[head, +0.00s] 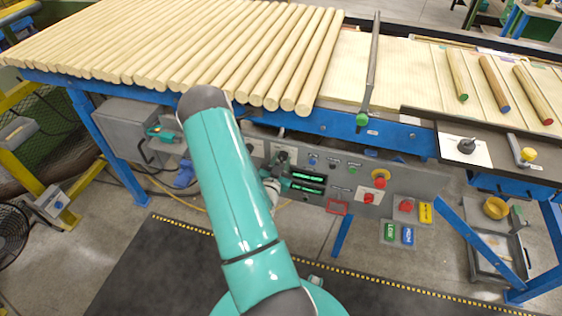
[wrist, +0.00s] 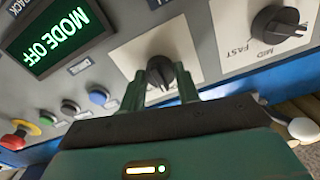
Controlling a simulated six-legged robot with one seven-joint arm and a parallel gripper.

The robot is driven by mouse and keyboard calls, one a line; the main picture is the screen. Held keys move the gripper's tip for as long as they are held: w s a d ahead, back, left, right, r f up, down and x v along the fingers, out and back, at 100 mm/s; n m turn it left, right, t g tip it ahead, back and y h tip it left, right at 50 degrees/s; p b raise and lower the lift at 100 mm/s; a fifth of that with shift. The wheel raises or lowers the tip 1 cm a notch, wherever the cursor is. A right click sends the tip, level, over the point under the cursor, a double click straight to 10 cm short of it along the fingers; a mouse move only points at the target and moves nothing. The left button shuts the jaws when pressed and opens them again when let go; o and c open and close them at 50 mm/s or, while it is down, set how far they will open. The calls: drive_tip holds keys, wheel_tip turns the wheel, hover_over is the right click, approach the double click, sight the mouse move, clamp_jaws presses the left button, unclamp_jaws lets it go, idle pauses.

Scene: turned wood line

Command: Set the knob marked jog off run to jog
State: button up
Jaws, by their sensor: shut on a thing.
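In the wrist view, a black knob (wrist: 160,72) on a pale square plate (wrist: 185,42) stands between the two green fingers of my gripper (wrist: 159,82). The fingers are closed on its sides. The plate's markings around this knob are mostly hidden or too small to read. A green-lit display (wrist: 55,38) beside it reads MODE OFF, upside down in this view. In the head view, my gripper is at the grey control panel (head: 345,185) under the table, partly behind my teal arm.
A second black knob (wrist: 277,24) with MID and FAST marks is close by. Coloured push buttons (wrist: 70,107) and a red mushroom button (wrist: 19,134) are on the same panel. Wooden rods (head: 180,45) lie on the table above.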

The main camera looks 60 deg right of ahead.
drive_tip(key=shift+n, duration=0.3)
drive_tip(key=n, duration=0.8)
drive_tip(key=shift+n, duration=0.3)
idle(0.3)
drive_tip(key=o, duration=1)
drive_tip(key=shift+a, duration=0.1)
drive_tip(key=a, duration=0.4)
drive_tip(key=s+a, duration=0.1)
drive_tip(key=a, duration=0.4)
drive_tip(key=s+a, duration=0.1)
drive_tip(key=a, duration=0.3)
drive_tip(key=shift+s+a, duration=0.1)
drive_tip(key=shift+a, duration=0.15)
